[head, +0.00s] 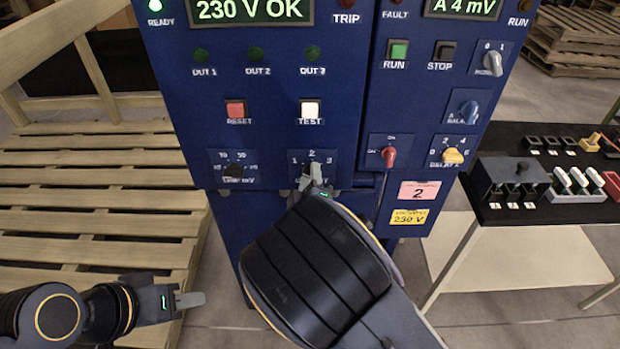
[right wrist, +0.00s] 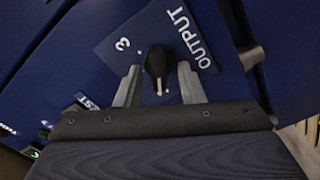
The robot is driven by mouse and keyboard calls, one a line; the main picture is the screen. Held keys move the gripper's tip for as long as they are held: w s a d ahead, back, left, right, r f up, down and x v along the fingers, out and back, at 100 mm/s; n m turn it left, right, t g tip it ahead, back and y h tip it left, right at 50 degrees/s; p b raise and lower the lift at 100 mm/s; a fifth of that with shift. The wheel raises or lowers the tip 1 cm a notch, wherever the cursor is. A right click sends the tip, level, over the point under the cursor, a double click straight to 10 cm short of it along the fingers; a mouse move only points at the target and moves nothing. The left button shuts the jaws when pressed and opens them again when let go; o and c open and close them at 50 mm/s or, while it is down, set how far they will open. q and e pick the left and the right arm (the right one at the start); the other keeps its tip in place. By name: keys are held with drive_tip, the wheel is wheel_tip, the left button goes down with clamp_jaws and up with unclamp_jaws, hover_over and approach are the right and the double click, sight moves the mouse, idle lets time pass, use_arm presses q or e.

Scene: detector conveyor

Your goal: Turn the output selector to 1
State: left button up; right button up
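The output selector (right wrist: 157,62) is a black knob on a blue plate marked OUTPUT and 3 in the right wrist view. A white line on the knob points toward my palm, away from the 3. I cannot tell which number it marks. My right gripper (right wrist: 160,70) has one finger on each side of the knob, with narrow gaps showing, so it is open around it. My left gripper (head: 188,299) hangs low at left, empty, seen side-on.
The blue cabinet (head: 270,80) carries a red-handled switch (head: 388,156) and a yellow delay knob (head: 453,156) to the right of the selector. A black-topped table (head: 545,213) with parts stands at right. Wooden pallets (head: 95,190) lie at left.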

drive_tip(key=s, duration=0.7)
drive_tip(key=shift+s+b, duration=0.4)
drive_tip(key=shift+b, duration=0.05)
